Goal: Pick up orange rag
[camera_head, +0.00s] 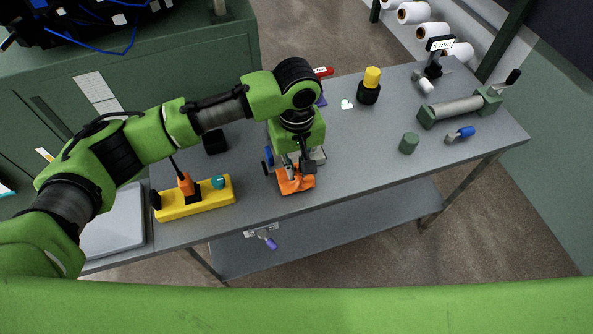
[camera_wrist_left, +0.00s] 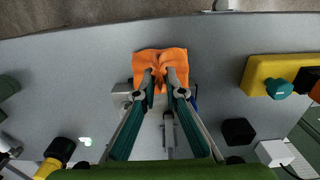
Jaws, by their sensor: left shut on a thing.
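The orange rag (camera_head: 297,184) lies near the front edge of the grey table, below my left gripper (camera_head: 293,172). In the left wrist view the rag (camera_wrist_left: 160,56) is bunched up between the fingertips of my left gripper (camera_wrist_left: 160,84), which is shut on it. The rag's lower part is hidden, so I cannot tell whether it still touches the table. My right gripper does not show in either view.
A yellow holder (camera_head: 212,200) with an orange-handled tool stands left of the rag. A black block (camera_head: 215,142) is behind it. A yellow-topped black bottle (camera_head: 369,86), a green cylinder (camera_head: 409,143) and a roller fixture (camera_head: 462,108) stand on the right. The table (camera_head: 352,156) right of the rag is clear.

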